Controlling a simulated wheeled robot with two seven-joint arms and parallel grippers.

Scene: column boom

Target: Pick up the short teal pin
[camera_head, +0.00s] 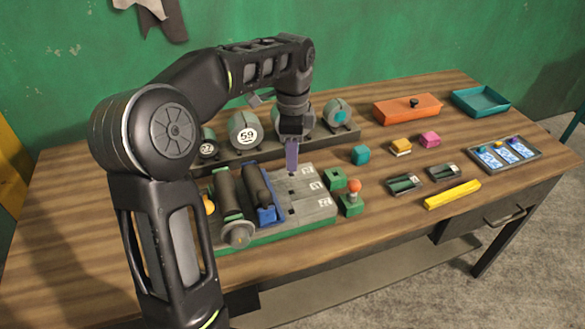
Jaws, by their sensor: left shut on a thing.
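My left gripper (292,138) points down over the grey block with slots (318,207), just right of the blue holder (266,214). It is shut on a slim purple piece (291,157), which hangs upright below the fingers. Its lower end is close above the block; whether it touches cannot be told. I cannot make out a short teal pin for certain. My right gripper is not in view.
A dark rack with round grey weights (245,131) stands behind the gripper. Green blocks, one with an orange-knobbed peg (354,187), stand right of the slotted block. An orange box (407,109), teal tray (481,101), yellow bar (452,195) and card tray (503,154) lie further right.

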